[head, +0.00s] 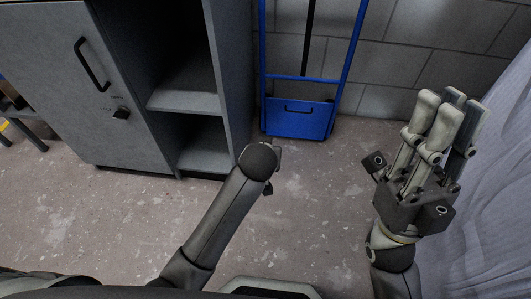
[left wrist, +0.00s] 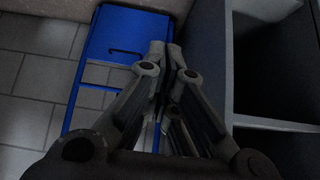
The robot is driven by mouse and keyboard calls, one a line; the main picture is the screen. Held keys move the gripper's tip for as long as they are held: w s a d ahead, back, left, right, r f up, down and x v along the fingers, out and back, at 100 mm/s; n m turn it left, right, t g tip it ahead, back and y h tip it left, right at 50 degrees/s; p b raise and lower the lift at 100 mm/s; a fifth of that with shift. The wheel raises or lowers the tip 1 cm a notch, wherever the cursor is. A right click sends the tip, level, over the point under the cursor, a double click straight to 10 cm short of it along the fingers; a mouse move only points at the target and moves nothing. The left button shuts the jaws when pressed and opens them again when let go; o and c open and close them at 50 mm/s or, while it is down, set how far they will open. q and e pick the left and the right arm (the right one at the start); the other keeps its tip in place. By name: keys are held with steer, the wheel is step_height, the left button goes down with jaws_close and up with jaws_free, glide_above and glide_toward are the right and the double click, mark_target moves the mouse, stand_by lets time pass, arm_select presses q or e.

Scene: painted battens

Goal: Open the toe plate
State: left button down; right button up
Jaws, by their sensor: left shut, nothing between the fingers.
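The blue toe plate (head: 297,121) stands folded up against the lower frame of a blue hand truck (head: 303,77) by the back wall. A dark bar-shaped handle or slot shows near its top edge. In the left wrist view, the toe plate (left wrist: 122,28) lies beyond my left gripper (left wrist: 164,48), whose fingers are shut and empty. The fingertips overlap its edge in the picture; I cannot tell whether they touch. In the head view my left gripper is mostly hidden behind its wrist. My right gripper (head: 442,105) points upward at the right, away from the truck; its finger gap is unclear.
A grey cabinet (head: 82,83) with a black door handle (head: 91,64) and open shelves (head: 187,98) stands left of the truck, close to its frame. A pale draped sheet (head: 490,200) hangs at the right. The speckled floor (head: 315,205) before the truck is clear.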

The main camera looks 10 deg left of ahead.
arm_select(q)
steer(key=shift+v, duration=2.55)
